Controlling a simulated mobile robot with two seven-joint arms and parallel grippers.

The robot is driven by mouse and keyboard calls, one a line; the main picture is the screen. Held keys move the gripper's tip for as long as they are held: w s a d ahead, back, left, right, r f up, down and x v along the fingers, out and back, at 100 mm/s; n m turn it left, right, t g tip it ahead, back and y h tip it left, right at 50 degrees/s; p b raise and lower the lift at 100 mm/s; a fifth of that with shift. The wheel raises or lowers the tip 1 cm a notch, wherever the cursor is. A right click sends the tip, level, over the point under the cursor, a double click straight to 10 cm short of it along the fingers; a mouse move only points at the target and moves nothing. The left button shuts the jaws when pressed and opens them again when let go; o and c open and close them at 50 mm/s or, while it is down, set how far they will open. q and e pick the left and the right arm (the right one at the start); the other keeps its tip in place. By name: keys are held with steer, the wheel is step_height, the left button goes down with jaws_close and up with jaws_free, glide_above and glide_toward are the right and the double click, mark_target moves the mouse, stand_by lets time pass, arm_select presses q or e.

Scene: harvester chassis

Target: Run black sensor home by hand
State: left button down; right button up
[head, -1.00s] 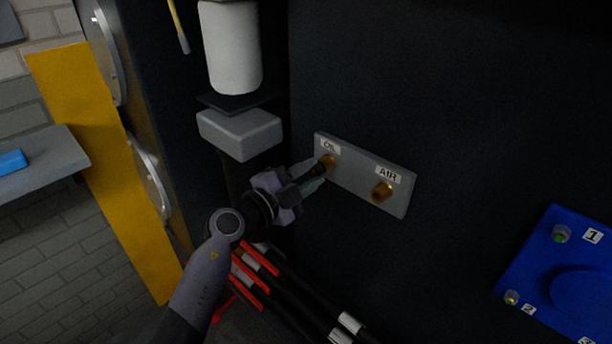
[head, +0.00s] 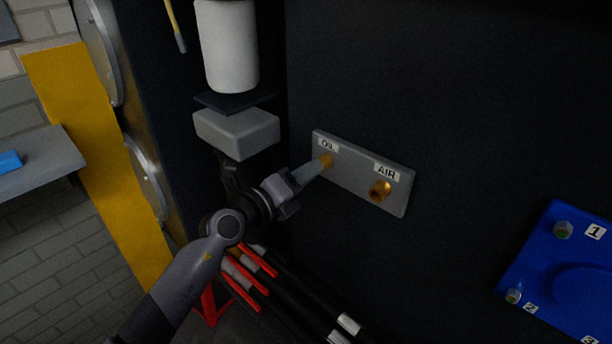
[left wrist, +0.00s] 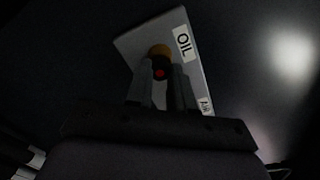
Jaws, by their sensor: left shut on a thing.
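The black sensor (left wrist: 160,70), with a red dot on its near end, sits between the fingers of my left gripper (head: 316,167) at the brass OIL port (head: 327,160). My left gripper is shut on it; both fingers flank it in the left wrist view. In the head view the fingers hide the sensor. The sensor lines up with the brass port (left wrist: 160,50) and appears to meet it; how deep it sits I cannot tell. The brass AIR port (head: 381,191) is empty on the same grey plate (head: 353,178). My right gripper is not in view.
A grey block (head: 236,132) and a white cylinder (head: 227,45) are above my left wrist. Black hoses with red and white bands (head: 290,300) run below it. A blue panel (head: 555,275) is at right. The dark wall between is clear.

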arm_select(q)
steer(key=m+b, duration=0.1)
steer(key=m, duration=1.1)
steer(key=shift+w, duration=0.1)
steer(key=c, duration=0.9)
jaws_free()
steer(key=shift+c, duration=1.1)
